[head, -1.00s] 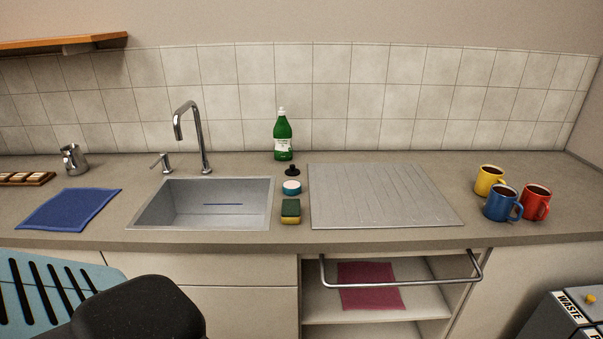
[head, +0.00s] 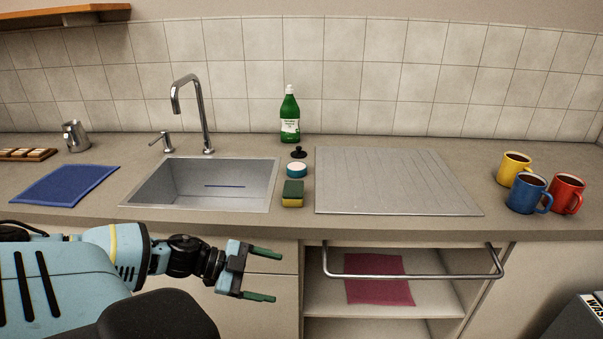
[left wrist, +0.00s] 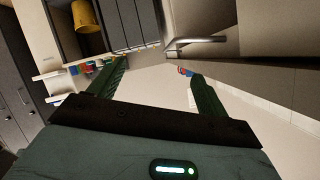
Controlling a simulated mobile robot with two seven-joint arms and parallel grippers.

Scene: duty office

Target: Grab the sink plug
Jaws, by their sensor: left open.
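The sink plug (head: 298,153) is a small black piece with a knob on top. In the head view it stands on the counter right of the sink, behind a round teal and white item (head: 297,170). My left gripper (head: 268,275) is open and empty in front of the cabinet, below the counter edge and well below and in front of the plug. In the left wrist view its two green fingers (left wrist: 155,85) are spread with nothing between them. The plug is not seen in the left wrist view. My right gripper is not in view.
The sink (head: 205,185) lies left of the plug. A green bottle (head: 289,118) stands behind it, a sponge (head: 292,193) in front, and a ridged drainboard (head: 390,180) to the right. A metal rail (head: 420,277) juts out below the counter, near the left gripper.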

